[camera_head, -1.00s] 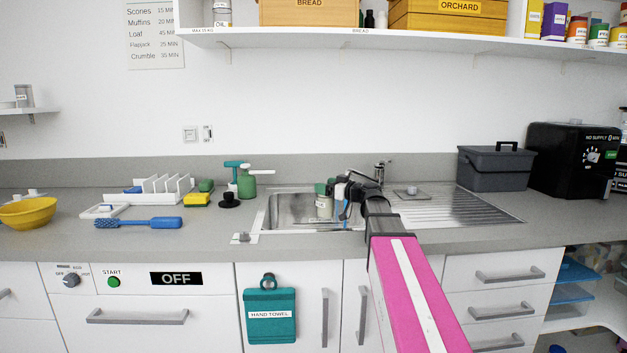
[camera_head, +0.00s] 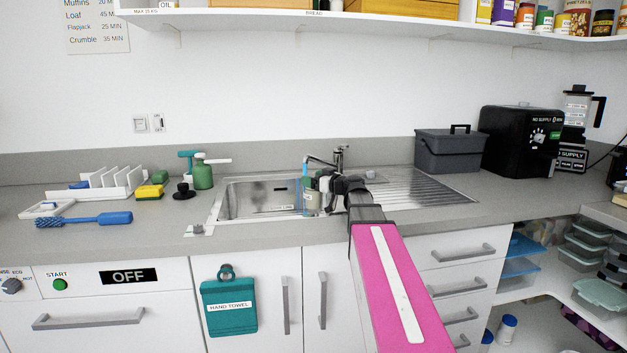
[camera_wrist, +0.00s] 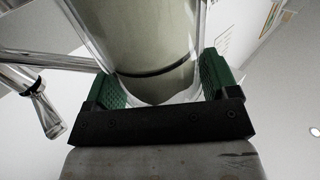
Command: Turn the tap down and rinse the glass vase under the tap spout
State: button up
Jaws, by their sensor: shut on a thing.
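My gripper (camera_head: 316,184) is shut on the clear glass vase (camera_head: 311,201) over the sink basin. In the wrist view, green pads of my gripper (camera_wrist: 152,95) clasp the vase (camera_wrist: 145,40), which has a pale greenish tint and a dark ring. The chrome tap (camera_head: 339,157) stands behind the basin, its spout reaching left above the vase. A blue strip like running water (camera_head: 305,172) drops from the spout and overlaps the vase; I cannot tell whether it enters the mouth. The tap's metalwork also shows in the wrist view (camera_wrist: 40,105).
The steel sink (camera_head: 250,200) has a ribbed drainer (camera_head: 420,190) at right. A grey caddy (camera_head: 448,152) and black machine (camera_head: 520,140) stand beyond. A shelf (camera_head: 400,28) hangs above.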

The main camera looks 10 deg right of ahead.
jog(key=shift+w, duration=0.15)
jog(key=w+a, duration=0.1)
jog(key=w, duration=0.7)
jog(key=shift+w+a, duration=0.3)
jog(key=shift+a, duration=0.1)
dwell(0.3)
dwell(0.7)
jog(key=s+d, duration=0.1)
jog(key=s, duration=0.8)
jog(key=shift+d, duration=0.35)
jog(key=shift+w, duration=0.1)
